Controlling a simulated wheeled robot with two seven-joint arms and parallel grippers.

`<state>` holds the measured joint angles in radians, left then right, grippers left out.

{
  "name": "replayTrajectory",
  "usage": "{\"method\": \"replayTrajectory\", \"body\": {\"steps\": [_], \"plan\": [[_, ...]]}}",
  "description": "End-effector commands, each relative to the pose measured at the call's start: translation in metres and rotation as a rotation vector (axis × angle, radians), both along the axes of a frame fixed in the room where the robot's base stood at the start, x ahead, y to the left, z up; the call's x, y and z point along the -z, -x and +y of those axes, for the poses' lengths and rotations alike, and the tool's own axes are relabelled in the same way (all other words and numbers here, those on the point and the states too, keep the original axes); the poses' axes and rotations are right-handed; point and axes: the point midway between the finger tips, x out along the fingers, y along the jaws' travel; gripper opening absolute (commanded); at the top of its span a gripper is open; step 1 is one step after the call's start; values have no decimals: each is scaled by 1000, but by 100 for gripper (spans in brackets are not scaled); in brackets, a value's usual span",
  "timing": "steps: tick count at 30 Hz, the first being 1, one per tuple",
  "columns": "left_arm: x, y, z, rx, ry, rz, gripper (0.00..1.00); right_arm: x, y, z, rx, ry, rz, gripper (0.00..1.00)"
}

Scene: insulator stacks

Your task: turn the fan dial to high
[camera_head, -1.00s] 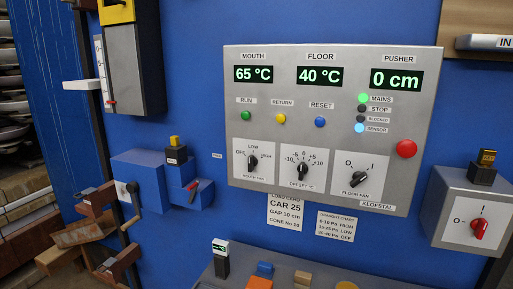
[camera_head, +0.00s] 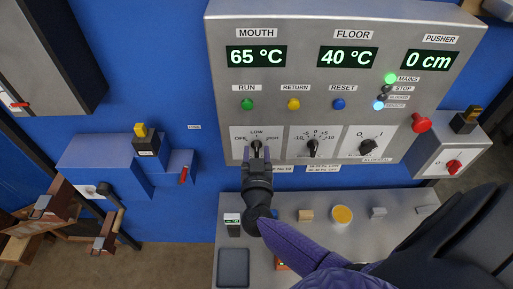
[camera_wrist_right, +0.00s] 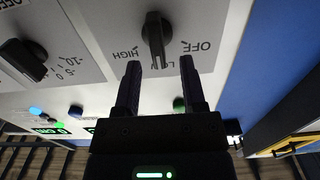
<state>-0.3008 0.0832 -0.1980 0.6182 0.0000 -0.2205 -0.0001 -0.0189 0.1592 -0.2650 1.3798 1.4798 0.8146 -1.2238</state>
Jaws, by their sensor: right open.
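The fan dial (camera_head: 256,146) is the leftmost black knob on the grey control panel, with OFF, LOW and HIGH around it. It also shows in the right wrist view (camera_wrist_right: 155,35), where its knob lines up with LOW. My right gripper (camera_head: 256,160) is in front of the dial and partly covers it and its plate. In the right wrist view its two fingers (camera_wrist_right: 161,66) are apart and empty, one on each side below the knob; I cannot tell whether they touch it. My left gripper is not in view.
The offset dial (camera_head: 313,148) and floor fan dial (camera_head: 368,147) sit to the right on the panel (camera_head: 224,70). A red button (camera_head: 421,123) sticks out at its right.

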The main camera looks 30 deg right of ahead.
Motion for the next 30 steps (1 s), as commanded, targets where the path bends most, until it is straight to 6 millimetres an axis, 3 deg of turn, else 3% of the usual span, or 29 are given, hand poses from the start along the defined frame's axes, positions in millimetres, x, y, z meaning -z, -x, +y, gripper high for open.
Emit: {"method": "replayTrajectory", "body": {"steps": [11, 19, 30], "plan": [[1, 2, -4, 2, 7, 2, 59, 0, -9, -6, 0, -1, 0, 53], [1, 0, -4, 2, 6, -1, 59, 0, -9, -6, 0, -1, 0, 0], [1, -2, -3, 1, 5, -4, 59, 0, -9, -6, 0, -11, -5, 0]]}}
